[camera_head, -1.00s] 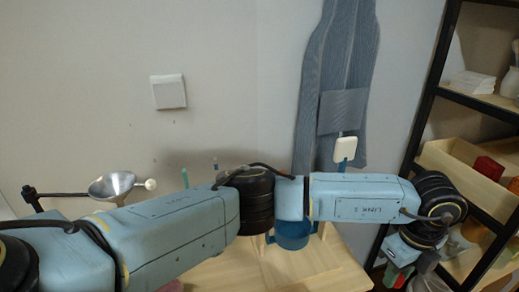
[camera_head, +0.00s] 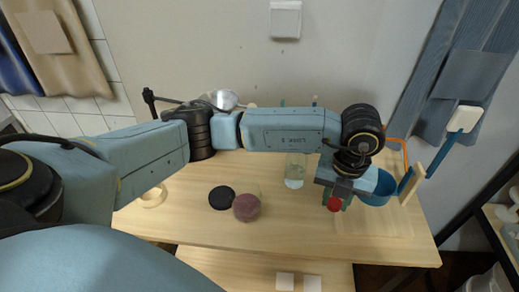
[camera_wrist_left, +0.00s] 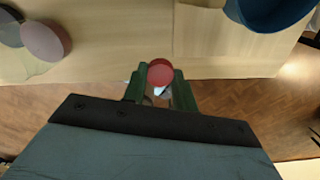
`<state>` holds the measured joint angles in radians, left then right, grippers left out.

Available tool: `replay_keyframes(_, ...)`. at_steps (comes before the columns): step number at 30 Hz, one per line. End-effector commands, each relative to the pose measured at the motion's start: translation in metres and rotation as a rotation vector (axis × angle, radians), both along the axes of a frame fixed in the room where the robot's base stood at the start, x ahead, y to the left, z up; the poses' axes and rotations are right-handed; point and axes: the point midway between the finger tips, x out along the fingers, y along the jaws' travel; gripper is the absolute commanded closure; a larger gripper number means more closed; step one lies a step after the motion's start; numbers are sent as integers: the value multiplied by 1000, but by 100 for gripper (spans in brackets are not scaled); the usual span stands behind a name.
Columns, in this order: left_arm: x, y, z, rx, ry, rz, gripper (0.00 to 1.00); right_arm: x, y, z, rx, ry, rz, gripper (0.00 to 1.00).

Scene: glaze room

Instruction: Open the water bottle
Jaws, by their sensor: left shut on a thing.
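My left gripper (camera_head: 338,199) is shut on a red round thing (camera_head: 335,204) that looks like a bottle cap. In the left wrist view the red thing (camera_wrist_left: 160,72) sits between the green fingertips (camera_wrist_left: 160,85), with a small pale, bluish piece just below it. I cannot tell whether a bottle body hangs under it. In the head view the gripper is held over the right part of the table, in front of a blue bowl (camera_head: 377,192). A clear glass vessel (camera_head: 294,172) stands on the table left of the gripper, partly hidden by my arm. My right gripper is not in view.
A metal funnel (camera_head: 223,99) is behind my arm. A shelf (camera_head: 500,235) stands at the right. The front right tabletop is clear.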

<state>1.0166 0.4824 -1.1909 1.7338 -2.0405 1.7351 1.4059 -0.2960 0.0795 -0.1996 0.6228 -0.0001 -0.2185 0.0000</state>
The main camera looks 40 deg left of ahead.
Motion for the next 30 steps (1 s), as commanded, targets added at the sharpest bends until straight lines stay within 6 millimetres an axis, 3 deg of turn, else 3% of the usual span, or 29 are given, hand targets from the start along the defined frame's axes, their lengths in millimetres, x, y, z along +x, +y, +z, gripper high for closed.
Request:
replay_keyframes(1, -11, 20, 1, 2, 3, -90, 100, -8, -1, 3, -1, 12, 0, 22)
replay_keyframes(3, -23, 39, 2, 2, 3, -216, 100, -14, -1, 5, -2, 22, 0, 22)
replay_keyframes(10, -50, 76, 8, 1, 1, -488, 100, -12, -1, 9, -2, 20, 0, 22)
replay_keyframes(14, -55, 82, 1, -1, 3, -538, 100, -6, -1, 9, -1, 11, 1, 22)
replay_keyframes(21, -55, 82, -42, -1, 4, -543, 100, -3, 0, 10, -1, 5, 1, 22)
replay_keyframes(30, -55, 82, -71, -1, 3, -543, 100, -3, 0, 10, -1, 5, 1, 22)
